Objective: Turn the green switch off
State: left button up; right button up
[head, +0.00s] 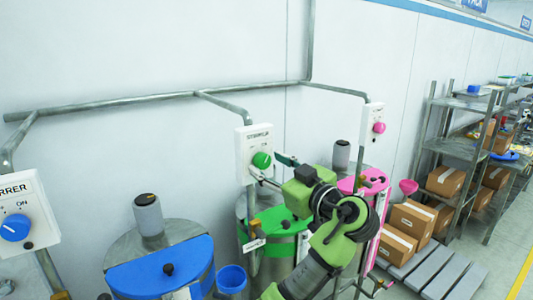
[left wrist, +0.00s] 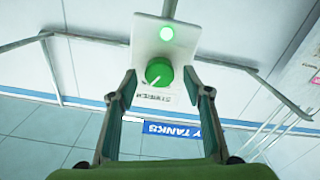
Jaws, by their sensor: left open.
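The green switch (head: 262,160) is a round knob on a white wall box (head: 248,146) in the middle of the head view. In the left wrist view the green knob (left wrist: 159,72) shows upside down, its white mark slanting to lower left. My left gripper (head: 267,166) is in front of the box, fingers open. In the left wrist view the left gripper's fingers (left wrist: 159,79) stand apart on either side of the knob, with gaps visible; contact cannot be told. My right gripper is not in view.
A blue switch (head: 15,227) is on a box at left, a pink switch (head: 379,127) on a box at right. Drums with blue (head: 160,268), green (head: 274,229) and pink lids stand below. Grey pipes (head: 160,98) run along the wall. Cardboard boxes (head: 410,218) and shelves are right.

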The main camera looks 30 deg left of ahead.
pick_arm(q)
jog(key=shift+x, duration=0.85)
jog(key=c, duration=1.1)
jog(key=shift+f+b, duration=0.2)
jog(key=shift+b, duration=0.2)
jog(key=n+b, duration=0.9)
jog(key=b, duration=1)
jog(key=shift+f, duration=0.1)
jog(key=shift+r+n+b, duration=0.2)
jog(key=shift+n+b, duration=1.15)
jog(key=shift+n, duration=0.05)
jog(key=o, duration=1.1)
jog(key=shift+d, duration=0.15)
